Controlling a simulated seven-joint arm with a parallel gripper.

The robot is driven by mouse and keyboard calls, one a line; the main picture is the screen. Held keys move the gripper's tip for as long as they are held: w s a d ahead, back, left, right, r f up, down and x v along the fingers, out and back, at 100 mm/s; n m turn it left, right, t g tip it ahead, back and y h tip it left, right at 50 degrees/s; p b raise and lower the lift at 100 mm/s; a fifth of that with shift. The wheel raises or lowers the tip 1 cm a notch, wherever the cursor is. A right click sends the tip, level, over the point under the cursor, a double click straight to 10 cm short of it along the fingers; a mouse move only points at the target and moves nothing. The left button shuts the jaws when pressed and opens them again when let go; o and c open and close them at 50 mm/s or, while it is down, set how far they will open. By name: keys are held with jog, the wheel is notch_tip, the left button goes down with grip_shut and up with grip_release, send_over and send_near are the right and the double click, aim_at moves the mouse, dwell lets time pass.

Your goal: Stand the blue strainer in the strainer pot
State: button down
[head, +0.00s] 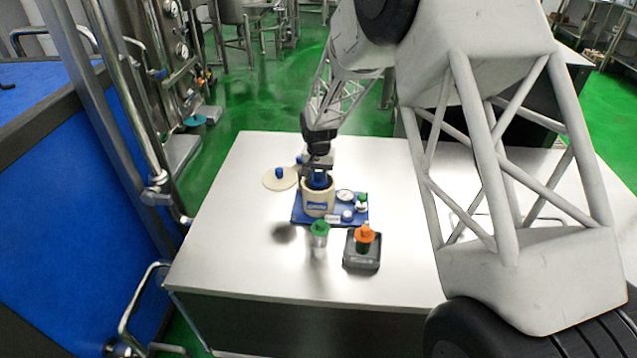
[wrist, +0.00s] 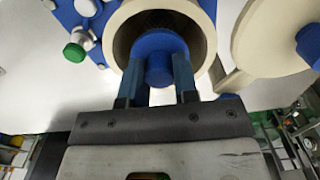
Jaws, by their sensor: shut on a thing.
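The blue strainer (wrist: 158,68) has a round top with a knob and is between the two fingers of my gripper (wrist: 157,88), which is shut on it. In the wrist view it lies within the round dark mouth of a cream pot (wrist: 207,22). In the head view the strainer (head: 319,180) shows at the top of the cream pot (head: 318,198), with my gripper (head: 318,168) right above. The strainer's lower part is hidden, so I cannot tell whether it rests on the bottom. I cannot tell for certain whether this is the strainer pot.
The pot stands on a blue base (head: 300,217) with a dial (head: 344,196) and knobs. A cream lid (head: 270,181) lies behind left. In front are a green-topped metal canister (head: 319,236) and a dark block (head: 362,262) holding an orange-topped piece (head: 364,235). The table's left side is clear.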

aim_at(318, 182)
jog(key=shift+f, duration=1.7)
jog(key=shift+f, duration=0.2)
jog(key=c, duration=0.9)
grip_release()
jog(key=shift+r, duration=0.15)
notch_tip(318, 182, up, 12)
jog(key=shift+r, duration=0.1)
